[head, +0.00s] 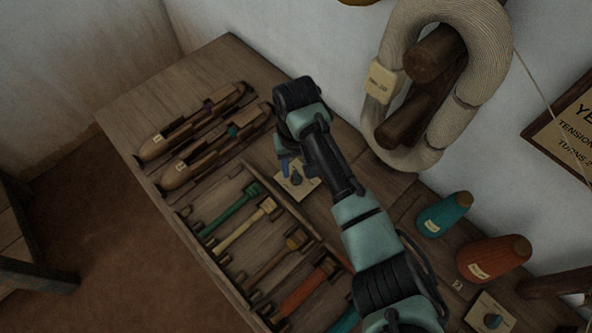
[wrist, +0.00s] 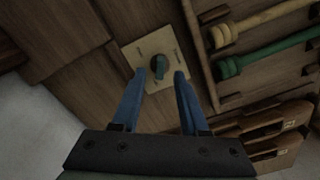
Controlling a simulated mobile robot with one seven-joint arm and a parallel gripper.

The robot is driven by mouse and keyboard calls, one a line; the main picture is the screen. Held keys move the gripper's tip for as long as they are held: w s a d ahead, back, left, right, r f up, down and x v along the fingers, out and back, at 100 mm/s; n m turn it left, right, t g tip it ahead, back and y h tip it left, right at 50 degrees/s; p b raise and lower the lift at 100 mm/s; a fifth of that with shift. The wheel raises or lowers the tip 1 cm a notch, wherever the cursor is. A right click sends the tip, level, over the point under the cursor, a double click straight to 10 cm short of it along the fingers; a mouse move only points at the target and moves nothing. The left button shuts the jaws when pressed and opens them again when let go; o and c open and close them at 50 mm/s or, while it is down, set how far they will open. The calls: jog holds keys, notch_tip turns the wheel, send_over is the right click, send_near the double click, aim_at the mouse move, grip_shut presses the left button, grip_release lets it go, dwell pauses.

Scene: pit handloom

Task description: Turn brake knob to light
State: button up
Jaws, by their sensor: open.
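A dark round knob with a teal pointer (wrist: 158,66) sits on a square cream plate (wrist: 147,46) in the wrist view. The plate has small markings around the knob, too small to read. In the head view the same plate (head: 308,187) lies on the wooden bench, partly hidden by my arm. My gripper (wrist: 160,77) is open, its two blue fingers reaching to either side of the knob's near edge, with nothing held. I cannot tell whether they touch the knob. In the head view my gripper (head: 285,165) is just beside the knob, mostly hidden.
Two wooden shuttles (head: 180,168) and a rack of coloured bobbins (head: 245,225) lie to the left. A teal cone (head: 445,214), an orange cone (head: 493,259) and a hanging yarn hank (head: 392,60) stand right.

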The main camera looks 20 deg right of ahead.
jog(key=shift+f, duration=1)
jog(key=shift+w, duration=0.1)
grip_shut()
